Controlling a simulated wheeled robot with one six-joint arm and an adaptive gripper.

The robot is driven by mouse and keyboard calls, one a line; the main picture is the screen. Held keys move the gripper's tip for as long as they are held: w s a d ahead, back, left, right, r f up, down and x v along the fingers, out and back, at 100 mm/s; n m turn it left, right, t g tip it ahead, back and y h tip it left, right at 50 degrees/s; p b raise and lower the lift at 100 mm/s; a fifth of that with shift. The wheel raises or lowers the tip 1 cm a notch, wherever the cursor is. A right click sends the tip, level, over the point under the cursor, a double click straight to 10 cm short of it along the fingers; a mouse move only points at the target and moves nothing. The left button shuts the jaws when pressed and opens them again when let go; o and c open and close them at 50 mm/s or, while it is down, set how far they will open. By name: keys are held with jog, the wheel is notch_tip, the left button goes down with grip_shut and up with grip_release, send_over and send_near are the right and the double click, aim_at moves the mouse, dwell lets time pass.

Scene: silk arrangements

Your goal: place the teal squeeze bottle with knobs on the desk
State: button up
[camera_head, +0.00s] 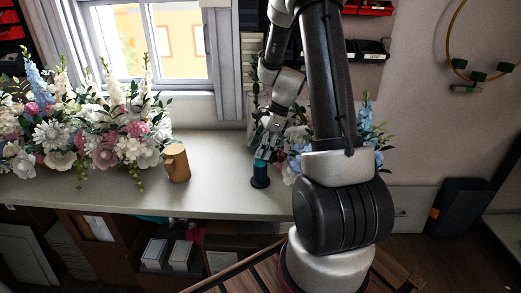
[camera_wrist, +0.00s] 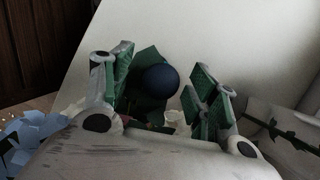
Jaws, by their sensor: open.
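A bottle with a dark blue body and a teal upper part (camera_head: 260,180) stands upright on the pale desk (camera_head: 222,178), near its front edge. My gripper (camera_head: 265,150) is right above it in the head view and hides its top. In the wrist view, a round dark blue knob (camera_wrist: 160,80) shows between the two green-padded fingers of my gripper (camera_wrist: 158,93). The fingers are open, with gaps on both sides of the knob. A dark green shape lies behind the knob; I cannot tell its outline.
A brown wooden mug (camera_head: 177,163) stands on the desk left of the bottle. Large silk flower arrangements (camera_head: 95,135) fill the desk's left end. More flowers (camera_head: 365,128) stand just right of my gripper, partly behind my arm. Desk between mug and bottle is clear.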

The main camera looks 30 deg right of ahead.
jog(key=v, duration=1.1)
jog(key=s+a+r+n+h, duration=0.2)
jog(key=s+a+r+n, duration=0.5)
jog(key=s+r+n, duration=0.3)
jog(key=s+a+r+n+t+h, duration=0.2)
jog(key=s+n, duration=0.9)
jog(key=s, duration=0.1)
jog(key=shift+n+t, duration=0.4)
